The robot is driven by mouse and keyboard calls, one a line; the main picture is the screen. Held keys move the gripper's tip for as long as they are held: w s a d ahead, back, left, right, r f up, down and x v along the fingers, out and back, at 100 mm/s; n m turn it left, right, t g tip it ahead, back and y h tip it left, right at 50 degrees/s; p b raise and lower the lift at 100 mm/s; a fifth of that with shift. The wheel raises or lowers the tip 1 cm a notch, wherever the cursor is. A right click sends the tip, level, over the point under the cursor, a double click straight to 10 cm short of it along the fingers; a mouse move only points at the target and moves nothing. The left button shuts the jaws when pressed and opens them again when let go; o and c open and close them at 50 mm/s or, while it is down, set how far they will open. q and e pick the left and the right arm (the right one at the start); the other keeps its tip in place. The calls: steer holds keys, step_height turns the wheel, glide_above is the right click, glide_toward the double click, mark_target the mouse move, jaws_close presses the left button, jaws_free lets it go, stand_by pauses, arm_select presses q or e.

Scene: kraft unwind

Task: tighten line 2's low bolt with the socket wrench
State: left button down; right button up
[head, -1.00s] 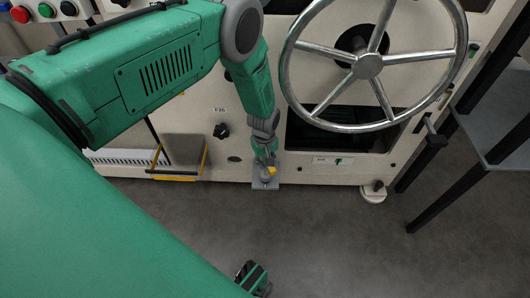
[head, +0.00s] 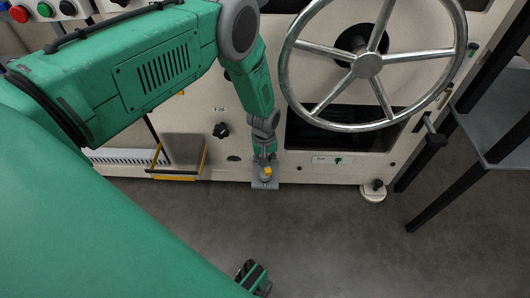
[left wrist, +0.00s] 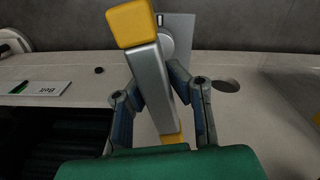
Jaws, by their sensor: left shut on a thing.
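My left gripper (head: 265,160) is low at the front of the cream machine, above a small grey foot plate (head: 270,187). It is shut on the socket wrench (head: 267,171), whose yellow end shows in the head view. In the left wrist view the wrench (left wrist: 151,85) is a grey bar with a yellow block at its far end, between the two fingers (left wrist: 162,105). Beyond it is the grey plate (left wrist: 182,28) with a round grey part, partly covered by the wrench. The low bolt itself is hidden, so I cannot tell whether the socket sits on it.
A large metal handwheel (head: 368,65) stands out from the machine at the right. A dark opening (head: 345,135) lies behind it. A grey tray with yellow edging (head: 176,178) is left of the gripper. A dark-legged table (head: 500,140) stands at right.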

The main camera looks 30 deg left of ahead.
arm_select(q)
steer(key=shift+r+p, duration=1.95)
steer(key=shift+r, duration=0.65)
